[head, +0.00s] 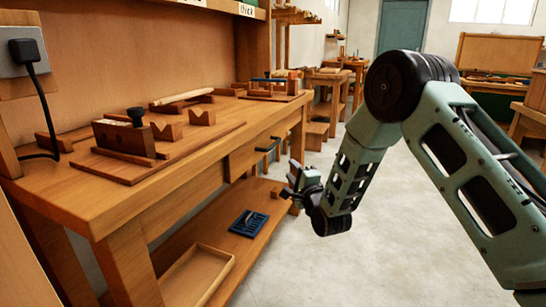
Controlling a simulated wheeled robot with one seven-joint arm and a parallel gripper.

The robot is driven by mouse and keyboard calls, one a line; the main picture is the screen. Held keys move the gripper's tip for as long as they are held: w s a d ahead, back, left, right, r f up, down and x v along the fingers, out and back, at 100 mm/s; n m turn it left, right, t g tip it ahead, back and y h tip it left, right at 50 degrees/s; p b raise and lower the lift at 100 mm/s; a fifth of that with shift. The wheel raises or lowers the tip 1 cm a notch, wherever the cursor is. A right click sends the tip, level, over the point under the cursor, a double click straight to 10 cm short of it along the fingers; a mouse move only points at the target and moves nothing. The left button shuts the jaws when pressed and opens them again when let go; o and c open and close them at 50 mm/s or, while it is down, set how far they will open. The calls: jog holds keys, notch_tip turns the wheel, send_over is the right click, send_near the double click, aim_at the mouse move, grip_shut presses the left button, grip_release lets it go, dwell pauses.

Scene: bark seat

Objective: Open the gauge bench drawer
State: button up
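The wooden bench (150,198) runs along the left, and its drawer front (240,161) is set under the top toward the far half. A dark handle (267,146) sticks out from the drawer front. The drawer looks shut, nearly flush with the bench front. My gripper (285,191) is in front of the bench, lower than the handle and a little to its right in the picture. It looks apart from the handle. Its fingers are small and partly merged with the dark wrist, so their opening is unclear.
Wooden blocks and a jig board (165,155) lie on the bench top. The lower shelf holds a blue tray (248,223) and a shallow wooden tray (198,277). A black plug and cable (36,75) hang at the left. The pale floor (330,275) is open to the right.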

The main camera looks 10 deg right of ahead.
aim_at(273, 144)
jog(key=w+b, duration=0.1)
jog(key=w, duration=0.4)
jog(key=w+a+r+b, duration=0.1)
jog(key=w, duration=0.5)
jog(key=w+a+r+b, duration=0.1)
jog(key=w, duration=0.5)
jog(key=shift+w+a+r+b, duration=0.1)
jog(key=shift+w+r+b, duration=0.05)
jog(key=shift+b, duration=0.15)
grip_shut()
